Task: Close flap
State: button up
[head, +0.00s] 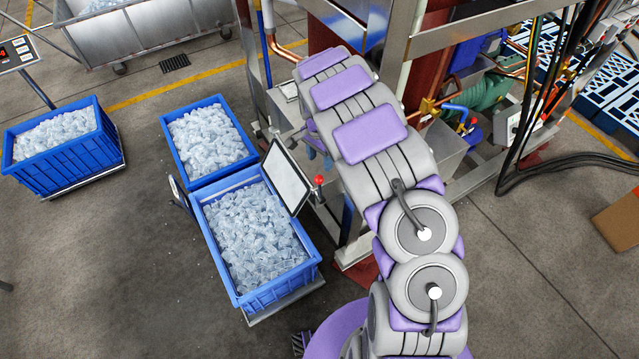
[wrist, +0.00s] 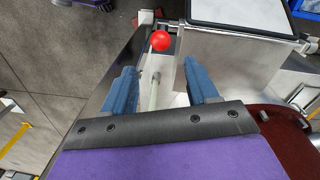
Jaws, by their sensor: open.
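The flap (head: 287,178) is a pale panel with a dark rim, tilted over the corner of the front ice crate. It also shows in the wrist view as a dark-edged pale panel (wrist: 240,12) at the top right. A red ball knob (head: 319,181) stands beside it; in the wrist view the knob (wrist: 160,40) tops a thin pale rod. My gripper (wrist: 161,75) is open, its two blue fingers apart. The knob appears just beyond and between the fingertips, and I see no contact. In the head view my arm hides the gripper.
A front blue crate (head: 283,285) and one behind it (head: 184,176) hold ice. Another ice-filled crate (head: 66,182) stands at left. A steel frame and pipes surround my arm. Dark floor (head: 120,270) is clear at lower left.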

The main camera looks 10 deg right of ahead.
aim_at(322, 182)
jog(key=f, duration=0.4)
jog(key=shift+s+d+b, duration=0.15)
jog(key=shift+d+b, duration=0.15)
jog(key=shift+d, duration=0.05)
jog(key=f, duration=0.2)
jog(key=a+f+b, duration=0.1)
jog(key=f, duration=0.2)
jog(key=a+f, duration=0.1)
jog(key=f, duration=0.1)
jog(key=shift+s+f+b, duration=0.15)
jog(key=shift+f+b, duration=0.05)
jog(key=shift+b, duration=0.1)
jog(key=shift+d+f, duration=0.3)
jog(key=shift+d, duration=0.65)
jog(key=shift+a, duration=0.7)
jog(key=c, duration=0.5)
jog(key=shift+c, duration=0.8)
jog(key=shift+d, duration=0.35)
grip_shut()
